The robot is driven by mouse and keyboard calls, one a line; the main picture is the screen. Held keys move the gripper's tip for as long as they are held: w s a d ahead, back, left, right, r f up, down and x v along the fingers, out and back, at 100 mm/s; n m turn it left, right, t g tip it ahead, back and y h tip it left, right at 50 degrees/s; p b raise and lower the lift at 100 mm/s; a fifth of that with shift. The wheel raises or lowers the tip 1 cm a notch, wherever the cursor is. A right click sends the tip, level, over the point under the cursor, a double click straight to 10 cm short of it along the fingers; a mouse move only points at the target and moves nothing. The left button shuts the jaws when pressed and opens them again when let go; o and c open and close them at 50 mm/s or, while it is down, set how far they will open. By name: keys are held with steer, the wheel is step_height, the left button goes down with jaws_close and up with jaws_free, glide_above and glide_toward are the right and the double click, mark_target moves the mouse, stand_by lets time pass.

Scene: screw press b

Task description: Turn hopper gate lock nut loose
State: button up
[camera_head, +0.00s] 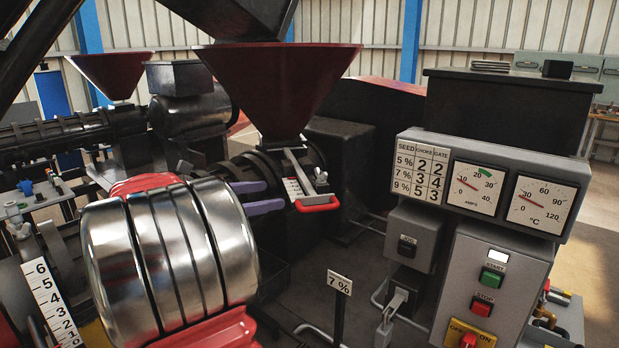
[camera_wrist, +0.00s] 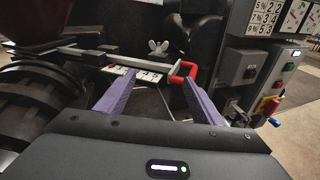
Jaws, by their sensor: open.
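The hopper gate lock nut looks like a small silver wing nut (camera_wrist: 158,47) in the wrist view, on the dark body just beyond the gate bar. It also shows small in the head view (camera_head: 321,177). The gate's grey slide bar (camera_head: 297,168) ends in a red handle (camera_head: 320,205) under the dark red hopper (camera_head: 278,82). My gripper (camera_head: 276,194) has purple fingers, apart and empty. In the wrist view my gripper (camera_wrist: 160,78) points toward the gate, with the nut ahead between the fingertips' directions. The right fingertip appears close to the red handle; contact cannot be told.
A white marked scale (camera_wrist: 136,73) lies beside the slide bar. A control box (camera_head: 490,285) with buttons and a gauge panel (camera_head: 487,185) stands at the right. A "7 %" sign (camera_head: 339,283) stands in front. A second hopper (camera_head: 112,75) is at the back left.

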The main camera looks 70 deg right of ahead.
steer(key=w+a+f+m+t+y, duration=0.1)
steer(key=a+f+m+t+y, duration=0.2)
steer(key=a, duration=1.4)
steer(key=w+a+f+m+t+y, duration=0.2)
steer(key=a+f+t+y, duration=0.3)
steer(key=a, duration=1.2)
steer(key=w+a+f+m+t+y, duration=0.2)
steer(key=a+f+t, duration=0.4)
steer(key=a, duration=1.1)
steer(key=m+t+y, duration=0.1)
steer(key=t+y, duration=0.1)
steer(key=shift+w+m+y, duration=0.25)
steer(key=shift+m+y, duration=0.15)
steer(key=shift+f, duration=0.1)
